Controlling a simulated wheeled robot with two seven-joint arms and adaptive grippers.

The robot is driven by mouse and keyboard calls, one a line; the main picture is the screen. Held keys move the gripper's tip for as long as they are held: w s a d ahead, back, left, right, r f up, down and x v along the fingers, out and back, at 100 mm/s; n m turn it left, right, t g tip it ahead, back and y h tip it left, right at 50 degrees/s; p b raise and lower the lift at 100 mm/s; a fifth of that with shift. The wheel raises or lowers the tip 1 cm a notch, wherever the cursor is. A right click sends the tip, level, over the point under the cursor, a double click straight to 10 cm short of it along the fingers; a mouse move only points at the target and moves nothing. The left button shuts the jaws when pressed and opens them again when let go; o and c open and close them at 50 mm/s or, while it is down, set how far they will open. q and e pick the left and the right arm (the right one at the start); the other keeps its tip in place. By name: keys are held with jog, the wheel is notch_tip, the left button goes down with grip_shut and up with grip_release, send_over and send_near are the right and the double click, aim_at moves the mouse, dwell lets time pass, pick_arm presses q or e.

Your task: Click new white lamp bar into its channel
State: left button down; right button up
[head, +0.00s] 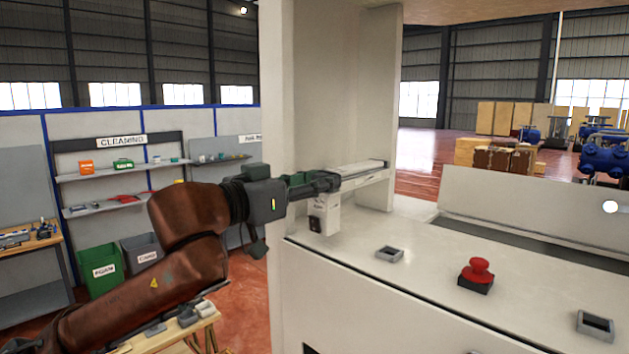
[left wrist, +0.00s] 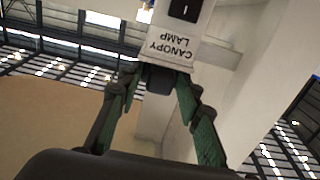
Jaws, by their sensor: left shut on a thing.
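My left gripper (head: 326,182) reaches in from the left to the left end of a pale horizontal bar (head: 362,170) between the white uprights of the machine; this looks like the lamp bar and its channel, and I cannot tell the two apart. In the left wrist view the green-padded fingers (left wrist: 158,84) close around a small dark block (left wrist: 160,79), apparently the bar's end. A white housing labelled CANOPY LAMP (left wrist: 178,42), with a black switch (left wrist: 184,9), is just beyond the fingertips. Whether the bar is seated is hidden. My right gripper is not in view.
The machine's white top (head: 425,268) carries a red mushroom button (head: 477,271) and small grey frames (head: 390,254). A white upright (head: 288,80) stands close by the left gripper. A white panel (head: 530,208) rises at the back right. Shelves and bins stand left.

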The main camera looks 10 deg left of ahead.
pick_arm(q)
jog(key=shift+r, duration=0.15)
jog(key=c, duration=1.8)
grip_release()
jog(key=o, duration=0.5)
jog(key=shift+w+d, duration=0.2)
jog(key=shift+w, duration=0.1)
jog(key=shift+f, duration=0.2)
jog(key=o, duration=0.6)
jog(key=shift+c, duration=0.2)
jog(key=shift+b+v, duration=0.55)
jog(key=shift+v, duration=2.45)
